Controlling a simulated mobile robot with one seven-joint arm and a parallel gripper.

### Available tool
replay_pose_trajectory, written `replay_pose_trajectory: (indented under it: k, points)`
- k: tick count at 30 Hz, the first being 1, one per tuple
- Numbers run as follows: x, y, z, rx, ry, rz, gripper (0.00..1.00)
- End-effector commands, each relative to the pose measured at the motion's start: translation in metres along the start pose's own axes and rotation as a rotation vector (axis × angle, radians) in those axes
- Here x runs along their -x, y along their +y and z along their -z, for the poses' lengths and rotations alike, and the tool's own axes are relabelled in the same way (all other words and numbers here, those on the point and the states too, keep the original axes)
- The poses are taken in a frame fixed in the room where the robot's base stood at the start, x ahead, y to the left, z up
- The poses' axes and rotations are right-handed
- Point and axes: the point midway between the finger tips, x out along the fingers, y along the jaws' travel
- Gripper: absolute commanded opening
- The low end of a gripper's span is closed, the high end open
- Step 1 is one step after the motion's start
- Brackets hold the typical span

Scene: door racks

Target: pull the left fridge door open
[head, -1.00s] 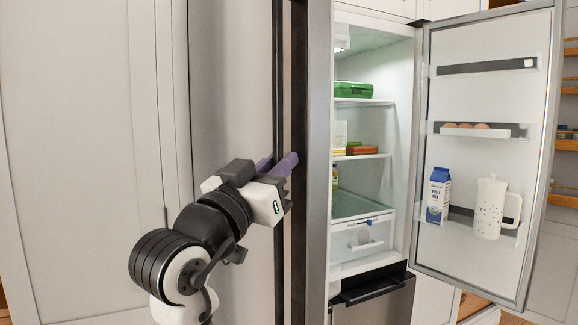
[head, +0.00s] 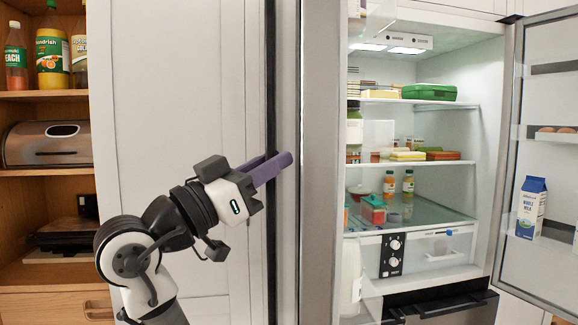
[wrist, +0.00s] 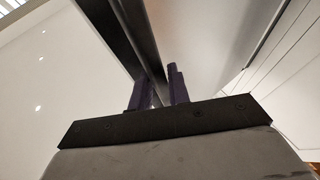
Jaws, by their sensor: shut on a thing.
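The left fridge door (head: 322,200) stands open and is seen nearly edge-on in the head view. Its dark vertical handle (head: 284,240) runs along its left side. My gripper (head: 270,168) has its purple fingers shut on this handle at mid-height of the picture. In the wrist view, the two purple fingers (wrist: 160,92) stand on either side of the long dark bar (wrist: 143,50). The exact contact is partly hidden. Part of the door's inner bins shows to the right of its edge.
The right fridge door (head: 545,170) stands wide open, with a milk carton (head: 530,207) on its shelf. The lit fridge interior (head: 430,130) holds food boxes and bottles. At left, a wooden cupboard (head: 45,190) holds bottles and a bread bin (head: 47,143), beside a white panel (head: 170,80).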

Motion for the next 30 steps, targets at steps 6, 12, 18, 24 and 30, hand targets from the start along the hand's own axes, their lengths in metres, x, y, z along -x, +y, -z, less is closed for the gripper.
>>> replay_pose_trajectory:
  k: [6,12,18,24,30]
  points:
    - [0.0042,-0.0066,0.0037,0.0,0.004,0.006,0.0]
    - [0.0044,-0.0069,0.0037,0.0,0.003,0.006,0.0]
    - [0.0041,-0.0069,0.0035,0.001,0.003,0.006,0.2]
    - [0.0042,-0.0059,0.0028,0.001,0.001,0.003,0.36]
    - [0.0055,-0.0053,0.0019,0.001,0.0,0.002,0.36]
